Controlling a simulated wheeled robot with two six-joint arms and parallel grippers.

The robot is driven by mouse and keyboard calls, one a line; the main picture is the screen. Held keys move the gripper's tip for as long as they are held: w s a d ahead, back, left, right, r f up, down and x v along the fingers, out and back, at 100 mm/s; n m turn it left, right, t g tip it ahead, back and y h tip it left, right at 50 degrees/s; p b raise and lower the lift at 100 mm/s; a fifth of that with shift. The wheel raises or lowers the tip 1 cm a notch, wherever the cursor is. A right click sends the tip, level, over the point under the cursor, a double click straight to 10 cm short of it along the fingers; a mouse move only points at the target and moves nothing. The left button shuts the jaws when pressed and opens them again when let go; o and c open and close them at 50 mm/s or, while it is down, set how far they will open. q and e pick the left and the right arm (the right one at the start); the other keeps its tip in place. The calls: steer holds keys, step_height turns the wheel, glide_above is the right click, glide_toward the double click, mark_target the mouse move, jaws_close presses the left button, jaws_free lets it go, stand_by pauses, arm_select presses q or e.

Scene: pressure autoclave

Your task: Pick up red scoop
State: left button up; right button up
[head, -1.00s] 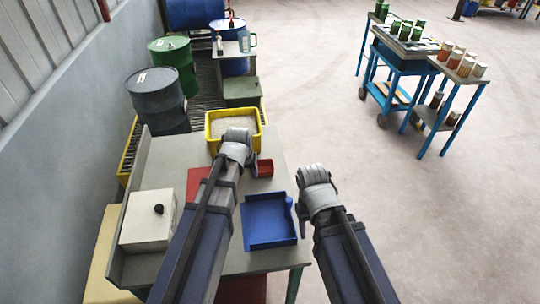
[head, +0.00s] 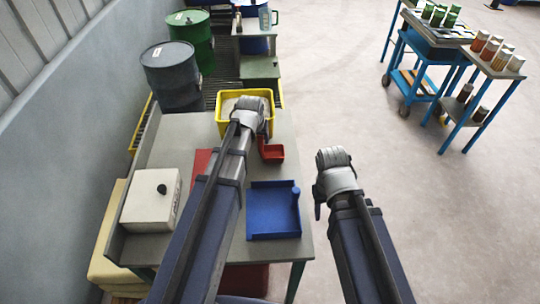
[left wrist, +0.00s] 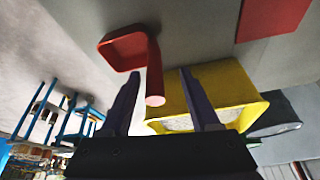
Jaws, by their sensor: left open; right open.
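The red scoop (head: 271,152) lies on the grey table in the head view, just right of my left gripper (head: 256,112). In the left wrist view the scoop (left wrist: 126,50) shows a square pan and a round handle (left wrist: 154,75). The handle's end points between the two open fingers of my left gripper (left wrist: 163,100), which are apart from it as far as I can tell. In the head view my left gripper's fingers are mostly hidden by its wrist. My right gripper (head: 319,200) is open and empty, off the table's right edge.
A yellow tub (head: 228,103) of pale grains stands just behind the scoop. A blue tray (head: 273,212) sits nearer on the table, a red mat (head: 203,162) and a white box (head: 151,200) to the left.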

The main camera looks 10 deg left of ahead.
arm_select(q)
steer(key=shift+w+d+b+x, duration=0.1)
steer(key=shift+d+b+x, duration=0.05)
steer(key=shift+b+x, duration=1.15)
steer(key=shift+w+d+b+x, duration=0.1)
steer(key=shift+d+b+x, duration=0.1)
steer(key=shift+b+x, duration=1.05)
steer(key=shift+w+f+p, duration=0.1)
steer(key=shift+p, duration=0.25)
jaws_close()
